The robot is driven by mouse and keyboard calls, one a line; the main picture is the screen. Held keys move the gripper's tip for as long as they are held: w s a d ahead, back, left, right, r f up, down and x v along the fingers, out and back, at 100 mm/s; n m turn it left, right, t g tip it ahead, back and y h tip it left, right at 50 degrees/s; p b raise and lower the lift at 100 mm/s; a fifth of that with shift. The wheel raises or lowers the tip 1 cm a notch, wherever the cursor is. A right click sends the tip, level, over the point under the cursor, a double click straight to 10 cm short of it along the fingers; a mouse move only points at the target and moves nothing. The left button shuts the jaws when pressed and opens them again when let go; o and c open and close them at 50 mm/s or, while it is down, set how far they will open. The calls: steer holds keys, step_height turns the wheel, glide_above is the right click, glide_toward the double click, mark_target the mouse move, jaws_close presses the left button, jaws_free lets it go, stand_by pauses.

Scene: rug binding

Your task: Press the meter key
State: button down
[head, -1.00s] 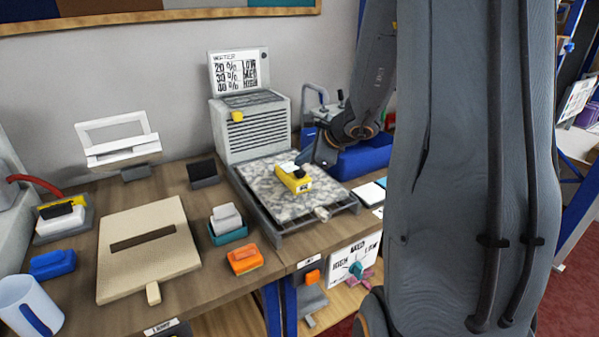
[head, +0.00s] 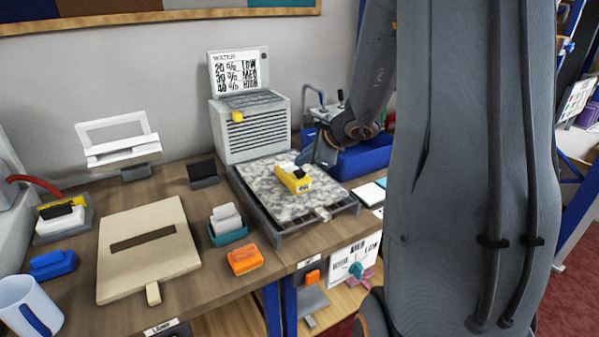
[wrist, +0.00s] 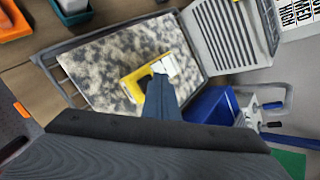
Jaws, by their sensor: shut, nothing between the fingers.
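The yellow meter (head: 294,180) lies on the speckled rug sample (head: 270,196), with dark and white parts on its top. It also shows in the wrist view (wrist: 131,85), where white blocks (wrist: 166,66) stand out at its upper right end. My gripper (head: 304,160) is shut and empty, pointing down just behind and right of the meter. In the wrist view my gripper (wrist: 158,82) overlaps the meter's lower right side and hides part of its top. I cannot tell whether the fingertips touch the meter or its key.
The rug lies on a grey rack (head: 282,232) before a grey louvred unit (head: 250,128) with a sign (head: 239,72) listing percentages. A blue bin (head: 362,160) is close on the right. An orange block (head: 245,260) and a teal holder (head: 228,234) stand left of the rack.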

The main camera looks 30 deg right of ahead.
mark_target(303, 173)
steer(key=shift+f+b, duration=0.2)
steer(key=shift+b, duration=0.1)
stand_by(0.4)
steer(key=shift+f+b, duration=0.3)
steer(key=shift+b, duration=0.1)
steer(key=shift+f+b, duration=0.45)
steer(key=shift+b, duration=0.15)
stand_by(0.9)
steer(key=shift+r, duration=0.1)
steer(key=shift+r+p, duration=0.65)
steer(key=shift+r, duration=0.2)
steer(key=shift+r, duration=0.1)
steer(key=shift+r+p, duration=1.95)
steer(key=shift+r, duration=0.5)
